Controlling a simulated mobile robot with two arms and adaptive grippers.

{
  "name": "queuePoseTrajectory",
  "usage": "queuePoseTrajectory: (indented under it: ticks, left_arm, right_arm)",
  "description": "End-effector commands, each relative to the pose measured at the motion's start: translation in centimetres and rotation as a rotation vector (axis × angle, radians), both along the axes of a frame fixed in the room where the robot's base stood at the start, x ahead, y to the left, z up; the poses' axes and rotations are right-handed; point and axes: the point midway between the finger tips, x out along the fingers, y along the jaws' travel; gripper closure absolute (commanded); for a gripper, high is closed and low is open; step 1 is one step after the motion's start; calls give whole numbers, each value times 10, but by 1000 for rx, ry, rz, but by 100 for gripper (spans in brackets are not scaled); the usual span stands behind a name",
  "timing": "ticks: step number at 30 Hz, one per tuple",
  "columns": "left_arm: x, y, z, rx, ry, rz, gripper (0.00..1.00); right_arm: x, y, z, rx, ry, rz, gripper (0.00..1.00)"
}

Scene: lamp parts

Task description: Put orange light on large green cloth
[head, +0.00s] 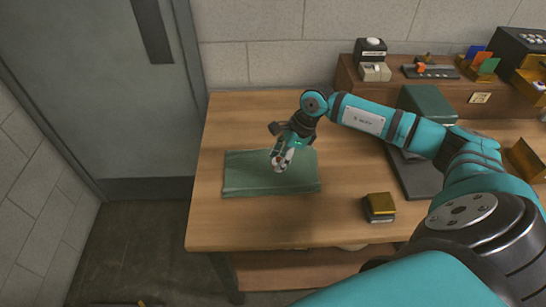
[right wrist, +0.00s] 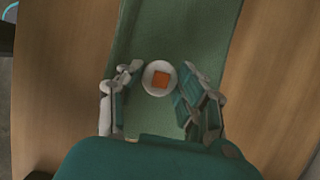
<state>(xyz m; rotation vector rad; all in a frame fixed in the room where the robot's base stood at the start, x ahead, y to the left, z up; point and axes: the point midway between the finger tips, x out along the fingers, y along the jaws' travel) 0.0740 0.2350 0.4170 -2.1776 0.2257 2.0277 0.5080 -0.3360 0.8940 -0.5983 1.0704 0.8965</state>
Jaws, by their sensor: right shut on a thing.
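The orange light (right wrist: 160,78) is a round white piece with an orange square on top, seen between the fingers in the right wrist view. My right gripper (head: 281,162) is shut on it, over the middle of the large green cloth (head: 240,178). The cloth lies flat on the wooden table and also fills the middle of the right wrist view (right wrist: 182,30). I cannot tell whether the light touches the cloth. In the head view the fingers hide most of the light. My left gripper is not in view.
A small yellow-topped block (head: 379,207) sits on the table right of the cloth. A dark green box-like thing (head: 426,102) stands farther right. A wooden shelf (head: 347,78) with small parts is at the back. The table's left part is clear.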

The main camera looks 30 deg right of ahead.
Motion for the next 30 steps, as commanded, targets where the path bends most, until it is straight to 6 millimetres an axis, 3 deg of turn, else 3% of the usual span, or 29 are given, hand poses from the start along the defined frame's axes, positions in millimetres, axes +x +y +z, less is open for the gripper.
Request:
queuePoseTrajectory:
  ticks: [3, 6, 17, 30]
  left_arm:
    - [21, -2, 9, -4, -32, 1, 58]
    - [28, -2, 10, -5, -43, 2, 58]
    - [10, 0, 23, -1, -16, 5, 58]
    - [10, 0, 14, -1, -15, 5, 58]
  right_arm:
    - [20, 5, 0, 3, 0, -1, 94]
    - [27, 5, -2, 0, 1, 0, 94]
    - [28, 6, -37, 0, 2, 0, 94]
    - [27, 5, -47, -1, 2, 0, 94]
